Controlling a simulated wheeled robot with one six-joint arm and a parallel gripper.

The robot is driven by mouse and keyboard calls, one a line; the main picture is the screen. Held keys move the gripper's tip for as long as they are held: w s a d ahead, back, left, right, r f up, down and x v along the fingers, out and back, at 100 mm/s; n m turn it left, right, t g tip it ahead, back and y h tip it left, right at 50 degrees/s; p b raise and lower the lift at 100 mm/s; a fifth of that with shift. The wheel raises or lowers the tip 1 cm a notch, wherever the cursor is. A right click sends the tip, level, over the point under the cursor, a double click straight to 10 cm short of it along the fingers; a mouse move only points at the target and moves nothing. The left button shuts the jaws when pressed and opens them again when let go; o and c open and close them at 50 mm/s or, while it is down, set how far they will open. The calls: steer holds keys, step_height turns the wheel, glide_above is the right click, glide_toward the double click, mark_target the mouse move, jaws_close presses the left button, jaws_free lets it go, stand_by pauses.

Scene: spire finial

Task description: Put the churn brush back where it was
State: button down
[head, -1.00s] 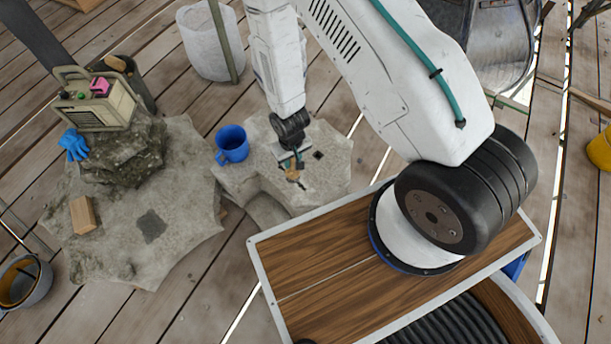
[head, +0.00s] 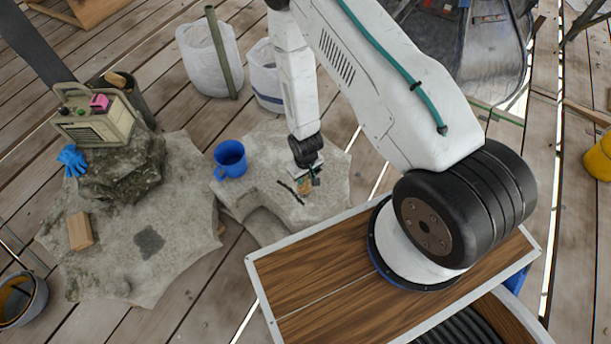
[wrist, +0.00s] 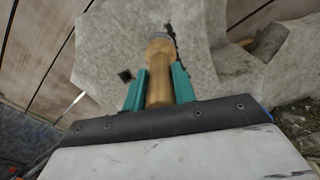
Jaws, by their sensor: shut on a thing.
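The churn brush (wrist: 158,72) has a tan wooden handle, thicker at its upper end in the wrist view. My gripper (wrist: 160,82) is shut on this handle, with one teal finger on each side. In the head view my gripper (head: 305,178) is over the pale stone slab (head: 335,160), toward its near side. The brush (head: 304,187) is small and partly hidden there by the gripper. The far end of the brush is close to the slab in the picture, but I cannot tell whether it touches.
A blue mug (head: 230,158) stands on the slab's left side. A larger stone slab (head: 185,225) to the left bears a rock with a radio (head: 95,118), blue glove (head: 72,160) and wooden block (head: 80,231).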

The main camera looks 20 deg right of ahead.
steer(key=shift+w+d+f, duration=0.1)
steer(key=shift+w+d, duration=0.2)
steer(key=shift+w, duration=0.25)
steer(key=shift+w+d+f, duration=0.15)
steer(key=shift+w+f, duration=0.1)
steer(key=shift+f, duration=0.65)
steer(key=shift+w+d+f, duration=0.1)
steer(key=shift+w+f, duration=0.15)
steer(key=shift+f, duration=0.65)
steer(key=c, duration=1.1)
jaws_free()
steer(key=shift+f, duration=0.1)
